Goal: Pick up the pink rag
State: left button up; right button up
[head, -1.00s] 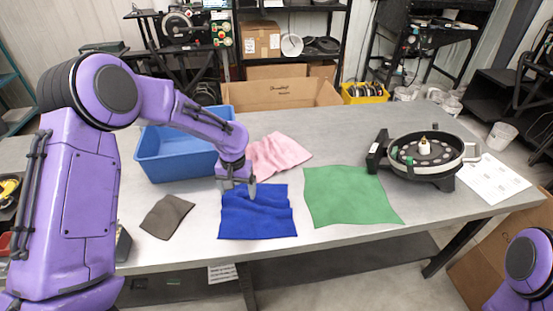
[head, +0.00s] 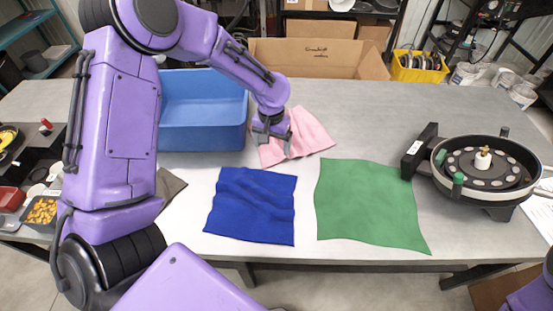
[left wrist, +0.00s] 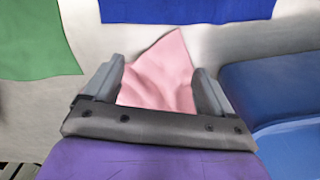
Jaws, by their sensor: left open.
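The pink rag (head: 308,138) lies crumpled on the grey table, right of the blue bin and behind the blue rag. My left gripper (head: 272,148) is over the rag's left part and hides some of it. In the left wrist view the pink rag (left wrist: 163,75) shows between the two open fingers of my left gripper (left wrist: 163,82), with a peak pointing away from the palm. I cannot tell whether the fingers touch it. My right gripper is not in view; only a bit of purple arm shows at the lower right.
A blue bin (head: 203,138) stands just left of the gripper. A blue rag (head: 252,207) and a green rag (head: 365,208) lie in front, with a dark rag (head: 170,186) partly behind my arm. A round seed meter (head: 485,168) stands at the right. The back right tabletop is clear.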

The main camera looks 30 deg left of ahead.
pick_arm(q)
jog(key=f+b, duration=0.3)
jog(key=shift+s+f, duration=0.1)
jog(key=shift+s, duration=0.3)
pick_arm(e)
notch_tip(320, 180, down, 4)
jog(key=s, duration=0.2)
pick_arm(q)
jog(key=w+f, duration=0.1)
jog(key=f, duration=0.1)
jog(key=w+f, duration=0.2)
jog(key=shift+s+r, duration=0.3)
jog(key=shift+s, duration=0.45)
jog(key=shift+w+f, duration=0.2)
jog(key=shift+w, duration=0.15)
jog(key=shift+c, duration=1)
jog(key=c, duration=0.7)
grip_shut()
notch_tip(320, 180, up, 8)
jog(key=p, duration=0.9)
notch_tip(320, 180, up, 31)
send_over(275, 162)
jog(key=shift+r+b, duration=0.1)
jog(key=shift+b, duration=0.35)
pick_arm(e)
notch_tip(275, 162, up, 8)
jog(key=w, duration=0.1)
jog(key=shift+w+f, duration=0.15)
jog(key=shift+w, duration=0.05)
